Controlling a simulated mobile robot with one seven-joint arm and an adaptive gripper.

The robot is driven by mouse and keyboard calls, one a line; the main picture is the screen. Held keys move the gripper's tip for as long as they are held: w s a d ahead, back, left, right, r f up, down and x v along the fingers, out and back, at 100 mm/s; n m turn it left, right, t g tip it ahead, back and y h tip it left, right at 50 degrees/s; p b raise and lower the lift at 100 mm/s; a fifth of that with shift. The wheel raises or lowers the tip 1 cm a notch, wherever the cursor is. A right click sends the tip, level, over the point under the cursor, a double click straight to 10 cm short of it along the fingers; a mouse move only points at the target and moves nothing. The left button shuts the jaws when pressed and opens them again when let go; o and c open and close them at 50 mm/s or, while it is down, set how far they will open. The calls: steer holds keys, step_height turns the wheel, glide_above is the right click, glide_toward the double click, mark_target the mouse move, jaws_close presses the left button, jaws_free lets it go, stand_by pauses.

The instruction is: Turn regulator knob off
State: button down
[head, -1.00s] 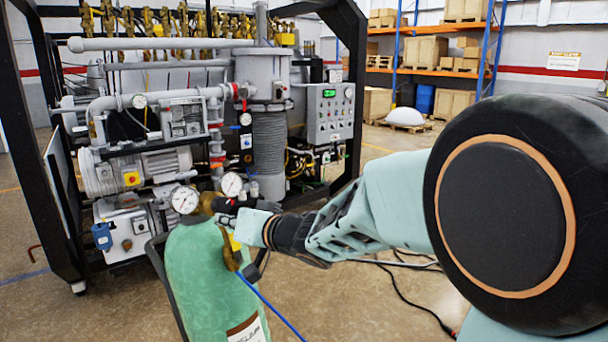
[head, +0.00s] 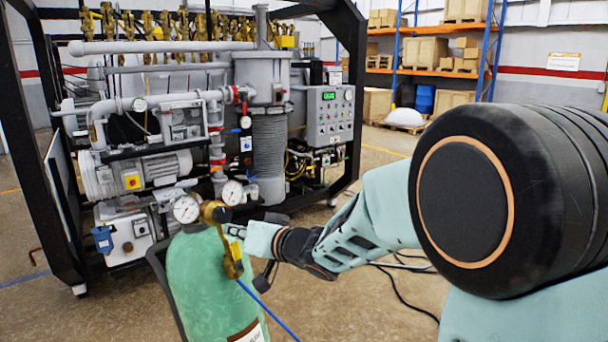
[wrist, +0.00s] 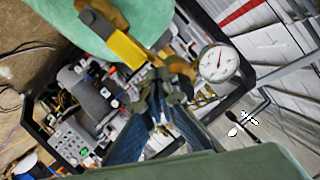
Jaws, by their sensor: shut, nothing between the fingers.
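The green gas cylinder (head: 205,283) stands upright in the lower middle of the head view. On its top is the brass regulator (head: 211,211), with one white dial gauge (head: 186,209) at its left and another (head: 232,193) at its right. A brass and yellow fitting (head: 232,262) hangs below with a blue hose. My gripper (head: 232,231) is shut and empty, right beside the regulator. In the wrist view my gripper's fingers (wrist: 160,118) lie just in front of the brass regulator (wrist: 178,68). I cannot tell whether they touch the knob, which is not clearly distinguishable.
The vacuum furnace machine (head: 190,145) in a black frame stands behind the cylinder. Its control box (head: 328,116) has a green display. Shelves with crates (head: 425,50) stand at the back right. Cables lie on the floor, which is otherwise open at right.

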steer(key=shift+r, duration=0.2)
steer(key=shift+s+f, duration=0.1)
steer(key=shift+f, duration=0.15)
steer(key=v, duration=0.6)
steer(key=shift+f, duration=0.25)
